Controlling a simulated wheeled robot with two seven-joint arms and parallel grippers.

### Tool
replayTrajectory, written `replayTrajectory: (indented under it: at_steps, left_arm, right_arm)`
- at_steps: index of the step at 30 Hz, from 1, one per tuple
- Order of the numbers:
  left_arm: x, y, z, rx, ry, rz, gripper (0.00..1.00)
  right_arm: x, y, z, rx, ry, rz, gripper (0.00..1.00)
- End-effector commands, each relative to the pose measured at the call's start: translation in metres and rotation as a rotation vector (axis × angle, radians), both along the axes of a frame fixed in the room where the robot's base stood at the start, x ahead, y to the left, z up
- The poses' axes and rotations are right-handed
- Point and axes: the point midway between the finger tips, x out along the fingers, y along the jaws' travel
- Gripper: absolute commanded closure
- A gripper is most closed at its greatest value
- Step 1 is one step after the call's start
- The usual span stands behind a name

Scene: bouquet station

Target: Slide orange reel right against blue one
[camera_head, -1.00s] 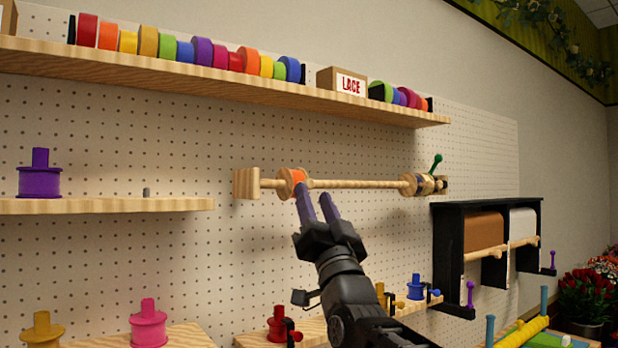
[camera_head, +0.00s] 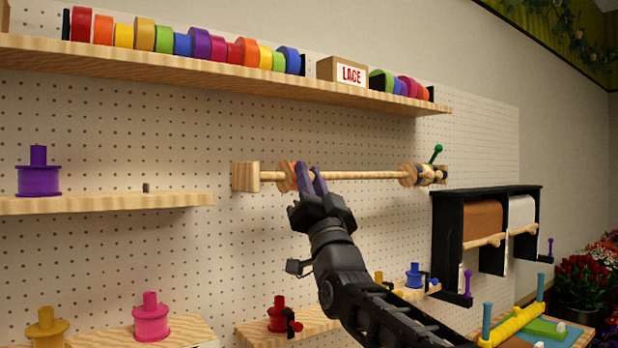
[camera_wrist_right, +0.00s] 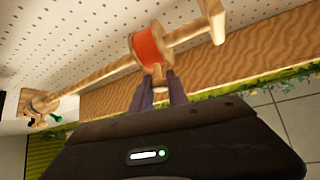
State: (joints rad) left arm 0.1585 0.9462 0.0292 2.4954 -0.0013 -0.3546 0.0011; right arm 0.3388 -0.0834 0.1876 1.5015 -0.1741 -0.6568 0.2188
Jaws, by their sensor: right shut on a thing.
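The orange reel (camera_head: 291,166), with pale wooden flanges, sits on a horizontal wooden rod (camera_head: 370,175) near its left end block. In the right wrist view the orange reel (camera_wrist_right: 148,46) shows a short wooden knob below it, between my fingertips. My right gripper (camera_head: 312,172) has its purple fingers closed at the reel, covering part of it; the fingers also show in the wrist view (camera_wrist_right: 158,78). At the rod's far right is a cluster of wooden discs with a dark band (camera_head: 423,174); a blue reel there is too small to confirm. My left gripper is out of view.
A green-knobbed peg (camera_head: 436,154) stands at the rod's right end. A long shelf (camera_head: 200,72) of coloured reels and a LACE box (camera_head: 342,71) runs above. A black paper-roll rack (camera_head: 490,240) is lower right. The rod between reel and discs is bare.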

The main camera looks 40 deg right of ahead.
Motion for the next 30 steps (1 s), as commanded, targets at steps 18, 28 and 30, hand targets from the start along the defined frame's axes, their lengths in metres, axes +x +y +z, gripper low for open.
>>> replayTrajectory:
  at_steps: [18, 28, 30]
  left_arm:
    - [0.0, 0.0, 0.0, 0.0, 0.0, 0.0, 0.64]
    - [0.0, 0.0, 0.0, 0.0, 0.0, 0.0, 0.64]
    - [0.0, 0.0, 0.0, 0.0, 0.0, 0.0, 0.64]
  right_arm:
    - [0.0002, -0.0001, -0.0004, 0.0, 0.001, 0.0, 1.0]
    - [0.0002, -0.0001, -0.0006, 0.0, 0.001, 0.0, 1.0]
    - [0.0002, -0.0001, -0.0006, 0.0, 0.001, 0.0, 1.0]
